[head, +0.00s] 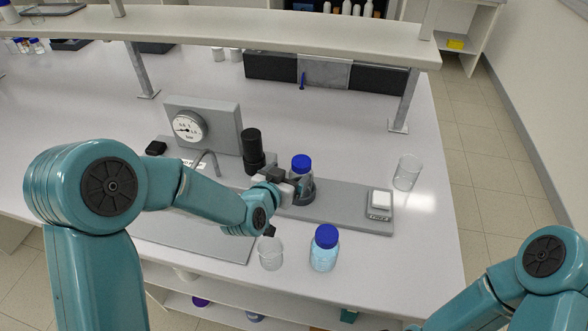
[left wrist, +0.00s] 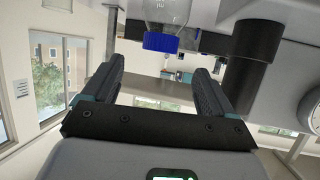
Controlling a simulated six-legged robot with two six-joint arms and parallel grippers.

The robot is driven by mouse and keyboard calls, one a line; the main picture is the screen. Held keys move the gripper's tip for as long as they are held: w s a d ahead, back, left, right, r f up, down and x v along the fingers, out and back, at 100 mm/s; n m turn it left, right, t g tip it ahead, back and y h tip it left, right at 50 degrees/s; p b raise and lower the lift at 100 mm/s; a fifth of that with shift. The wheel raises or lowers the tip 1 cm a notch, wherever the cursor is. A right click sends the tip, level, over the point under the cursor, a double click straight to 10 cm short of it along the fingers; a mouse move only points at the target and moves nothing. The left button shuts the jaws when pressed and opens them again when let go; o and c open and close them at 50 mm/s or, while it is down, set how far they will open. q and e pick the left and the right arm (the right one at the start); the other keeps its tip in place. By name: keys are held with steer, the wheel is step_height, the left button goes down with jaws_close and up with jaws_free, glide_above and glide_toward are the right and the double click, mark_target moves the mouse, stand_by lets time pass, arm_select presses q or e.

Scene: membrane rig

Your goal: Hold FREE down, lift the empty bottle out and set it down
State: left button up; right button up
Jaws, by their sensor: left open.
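A clear bottle with a blue cap (head: 301,162) stands upright in a dark holder (head: 306,194) on the grey rig base. My left gripper (head: 290,185) is beside this bottle, at its left in the head view; its jaws are partly hidden there. In the left wrist view its two fingers (left wrist: 155,72) are apart with nothing between them. The blue cap (left wrist: 160,42) appears just past the fingertips, in a picture that is upside down. My right gripper is out of view.
A second blue-capped bottle (head: 324,251) with pale blue liquid and a beaker (head: 270,254) stand in front. Another beaker (head: 407,172) stands at right. A black cylinder (head: 253,150) and a gauge (head: 189,126) are behind my left gripper. Bench (head: 390,256) front right is clear.

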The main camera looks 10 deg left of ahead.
mark_target(304, 161)
arm_select(q)
steer(key=x, duration=1)
steer(key=shift+w+f, duration=0.25)
steer(key=shift+f, duration=0.05)
steer(key=shift+w+d+f, duration=0.15)
steer(key=shift+w+f, duration=0.1)
steer(key=shift+w, duration=0.25)
steer(key=shift+s+r, duration=0.1)
steer(key=shift+r, duration=0.05)
steer(key=shift+c, duration=0.6)
steer(key=c, duration=1)
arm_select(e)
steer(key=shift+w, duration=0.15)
arm_select(q)
steer(key=shift+c, duration=0.3)
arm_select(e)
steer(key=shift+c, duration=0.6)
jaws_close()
